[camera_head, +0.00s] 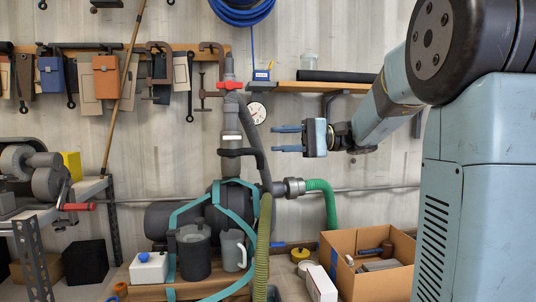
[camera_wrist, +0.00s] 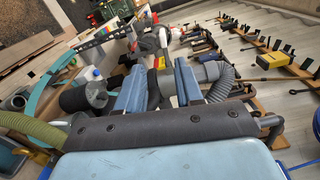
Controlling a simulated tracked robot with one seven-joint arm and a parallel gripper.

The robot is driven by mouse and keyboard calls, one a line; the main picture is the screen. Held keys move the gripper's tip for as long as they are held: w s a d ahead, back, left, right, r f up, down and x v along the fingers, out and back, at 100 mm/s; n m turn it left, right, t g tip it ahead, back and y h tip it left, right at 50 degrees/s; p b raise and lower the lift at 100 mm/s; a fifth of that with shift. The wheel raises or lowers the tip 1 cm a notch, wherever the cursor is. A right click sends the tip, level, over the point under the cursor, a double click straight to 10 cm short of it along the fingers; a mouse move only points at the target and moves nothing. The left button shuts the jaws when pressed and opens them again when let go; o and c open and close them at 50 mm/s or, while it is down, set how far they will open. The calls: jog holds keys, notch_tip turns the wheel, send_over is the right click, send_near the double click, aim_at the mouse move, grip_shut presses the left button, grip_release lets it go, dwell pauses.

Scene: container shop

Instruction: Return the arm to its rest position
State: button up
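My gripper (camera_head: 276,138) is in the middle of the head view, level, with its two blue fingers pointing left. The fingers are apart and nothing shows between them. My arm reaches left from the right side of the view, and the gripper hangs in the air below the wall shelf. In the wrist view the gripper (camera_wrist: 158,76) shows both blue fingers spread, with a dark pipe and a grey hose seen beyond and between them. No contact with anything is visible.
A vertical pipe with a red valve (camera_head: 229,85) stands left of the fingertips, above a dark pump wrapped in teal straps. The wooden shelf (camera_head: 290,87) is just above the gripper. A green hose (camera_head: 322,195) and an open cardboard box (camera_head: 345,246) are below.

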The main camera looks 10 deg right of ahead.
jog(key=s+a+f+h, duration=0.2)
jog(key=s+f+h, duration=0.6)
jog(key=s+f, duration=0.4)
jog(key=s+d+f+n+t+h, duration=0.2)
jog(key=s+d+f+t+h, duration=0.3)
jog(key=s+d+f+h, duration=0.2)
jog(key=s+d+h, duration=0.1)
jog(key=s+h, duration=0.1)
jog(key=shift+s+d+f+h, duration=0.2)
jog(key=shift+s+f+h, duration=0.15)
jog(key=shift+h, duration=0.05)
